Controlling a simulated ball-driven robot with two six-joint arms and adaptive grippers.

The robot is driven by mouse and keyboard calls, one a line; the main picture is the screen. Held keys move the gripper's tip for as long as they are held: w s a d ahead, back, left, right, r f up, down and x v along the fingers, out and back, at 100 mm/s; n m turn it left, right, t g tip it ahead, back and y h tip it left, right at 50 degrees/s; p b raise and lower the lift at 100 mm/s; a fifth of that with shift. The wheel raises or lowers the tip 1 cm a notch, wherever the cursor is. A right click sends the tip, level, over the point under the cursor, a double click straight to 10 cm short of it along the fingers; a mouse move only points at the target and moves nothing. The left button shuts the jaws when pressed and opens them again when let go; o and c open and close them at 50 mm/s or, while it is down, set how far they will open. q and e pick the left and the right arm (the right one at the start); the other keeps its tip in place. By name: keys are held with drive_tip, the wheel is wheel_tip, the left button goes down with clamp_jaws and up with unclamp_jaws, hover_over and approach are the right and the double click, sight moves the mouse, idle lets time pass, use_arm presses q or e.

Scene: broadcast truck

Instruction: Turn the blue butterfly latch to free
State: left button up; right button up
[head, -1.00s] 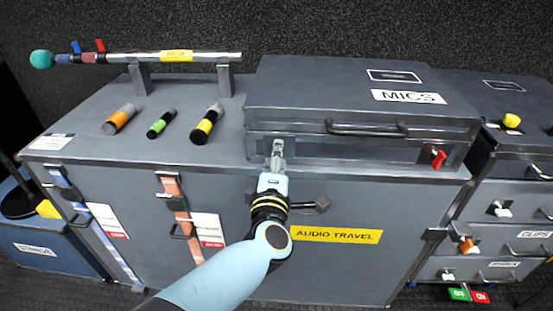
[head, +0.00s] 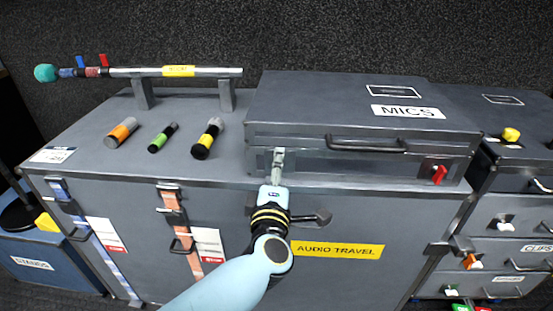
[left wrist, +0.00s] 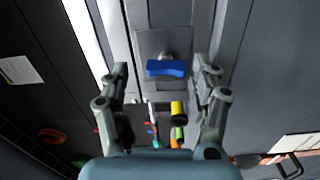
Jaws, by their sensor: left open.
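The blue butterfly latch (left wrist: 166,68) shows in the left wrist view as a short blue bar on a grey plate, lying crosswise between the two fingers. In the head view it is hidden behind my left gripper (head: 278,156), at the left front of the MICS case (head: 300,104). My left gripper (left wrist: 160,82) is open, with one finger on each side of the latch. A gap shows between the bar and each finger; I cannot tell how near the tips are in depth. My right gripper is not in view.
A red latch (head: 439,175) sits at the case's right front, and a black handle (head: 367,144) between. The case rests on a larger AUDIO TRAVEL trunk (head: 110,180). Several banded cylinders and a mic boom (head: 215,72) are to the left. Drawers (head: 495,252) stand at right.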

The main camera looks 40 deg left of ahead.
sight(277, 132)
use_arm(q)
drive_tip(key=shift+o, duration=1.2)
drive_tip(key=r, duration=0.6)
drive_tip(key=shift+w+a+r, duration=0.2)
drive_tip(key=shift+w+r, duration=0.1)
drive_tip(key=shift+r, duration=0.05)
drive_tip(key=r, duration=0.3)
drive_tip(key=shift+s+d, duration=0.25)
drive_tip(key=shift+s, duration=0.15)
drive_tip(key=shift+c, duration=1.2)
drive_tip(key=shift+w+a+f, duration=0.15)
drive_tip(key=shift+w+f, duration=0.05)
drive_tip(key=shift+w, duration=0.05)
drive_tip(key=shift+s, duration=0.1)
